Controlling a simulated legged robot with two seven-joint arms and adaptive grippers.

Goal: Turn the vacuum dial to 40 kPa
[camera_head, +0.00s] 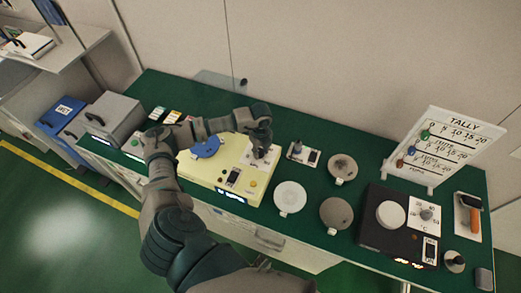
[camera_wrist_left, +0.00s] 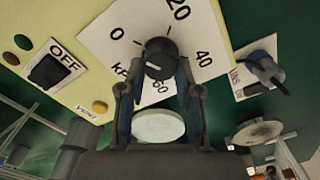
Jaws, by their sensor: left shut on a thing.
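The vacuum dial (camera_wrist_left: 159,64) is a black knob with a short white mark on a white scale plate (camera_wrist_left: 100,38) reading 0, 20, 40 and 60, with a partly covered kPa label. The mark appears to lie on the side towards 0 and 20, away from 40; its exact reading is unclear. My left gripper (camera_wrist_left: 160,82) is shut on the dial, one finger on each side. In the head view my left gripper (camera_head: 262,143) is over the scale plate on the yellow vacuum unit (camera_head: 205,172) and mostly hides the dial. My right gripper is not in view.
An OFF switch (camera_wrist_left: 48,70) and a yellow VENT button (camera_wrist_left: 99,107) are beside the plate. A small switch panel (camera_head: 302,152) and round discs (camera_head: 291,197) stand to the right. A black hot plate (camera_head: 372,233) and a tally board (camera_head: 447,150) are farther right.

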